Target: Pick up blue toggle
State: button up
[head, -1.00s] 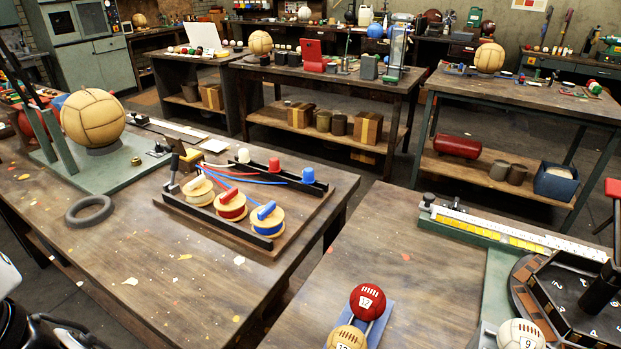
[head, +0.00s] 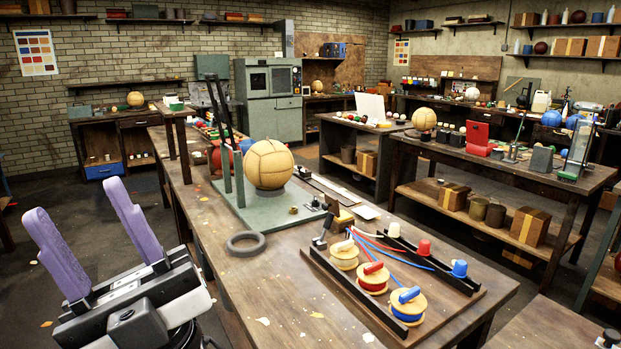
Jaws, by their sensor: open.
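The blue toggle (head: 407,295) is a short blue capsule lying on top of a blue-wound spool (head: 408,309) with pale wooden ends. That spool is the nearest of three in a row on a wooden board (head: 452,311) on the workbench. A red toggle (head: 373,268) and a white toggle (head: 343,246) lie on the other two spools. My gripper (head: 77,200) is at the left, beside the bench's left edge, with two purple fingers pointing up and spread apart. It is open and empty, well left of the blue toggle.
A blue peg (head: 459,268) and a red peg (head: 424,247) stand on the board's far black rail, with coloured cords. A leather ball (head: 268,164) sits on a green stand (head: 262,214). A grey ring (head: 244,243) lies nearer. The bench's front left is mostly clear.

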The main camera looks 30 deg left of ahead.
aim_at(460, 268)
jog(key=j+z, duration=0.1)
jog(key=j, duration=0.25)
jog(key=k+j+z, duration=0.15)
jog(key=j, duration=0.2)
jog(key=k+j+z, duration=0.1)
jog(key=j, duration=0.25)
jog(key=k+j+z, duration=0.15)
jog(key=j, duration=0.2)
jog(key=j+z, duration=0.1)
jog(key=j, duration=0.25)
jog(key=i, duration=0.95)
